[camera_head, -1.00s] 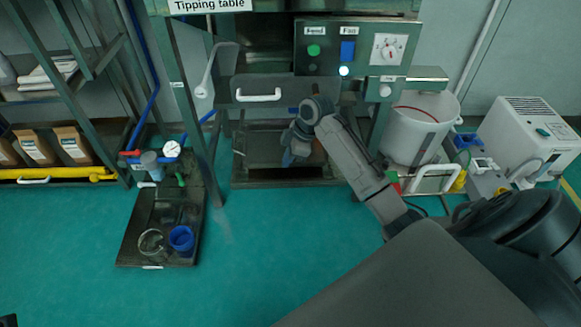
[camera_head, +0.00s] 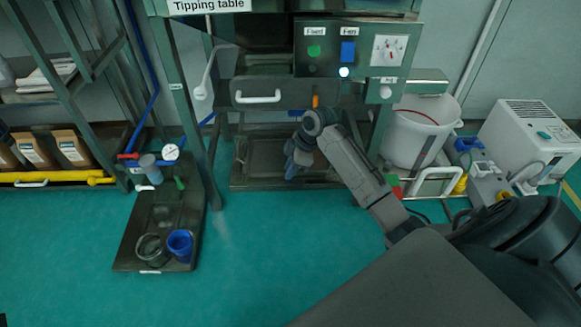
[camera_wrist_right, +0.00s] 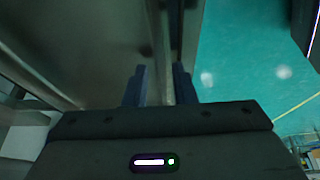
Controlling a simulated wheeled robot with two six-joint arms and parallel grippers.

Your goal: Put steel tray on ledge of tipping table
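The steel tray (camera_head: 255,152) is a flat, dark grey, rimmed piece low under the tipping table, below the drawer with the white handle. My right gripper (camera_head: 297,163) reaches down at its right part and covers some of it. In the right wrist view, both fingers (camera_wrist_right: 160,88) lie close on either side of a thin metal edge, with a broad grey metal surface to its left. How fully the tray rests on the ledge is hard to see. My left gripper does not show.
The tipping table's drawer (camera_head: 285,94) and control panel (camera_head: 345,55) are just above my right gripper. A white bucket (camera_head: 415,130) stands to the right. A low dark platform (camera_head: 150,215) with cups and a gauge lies to the left. The green floor in front is clear.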

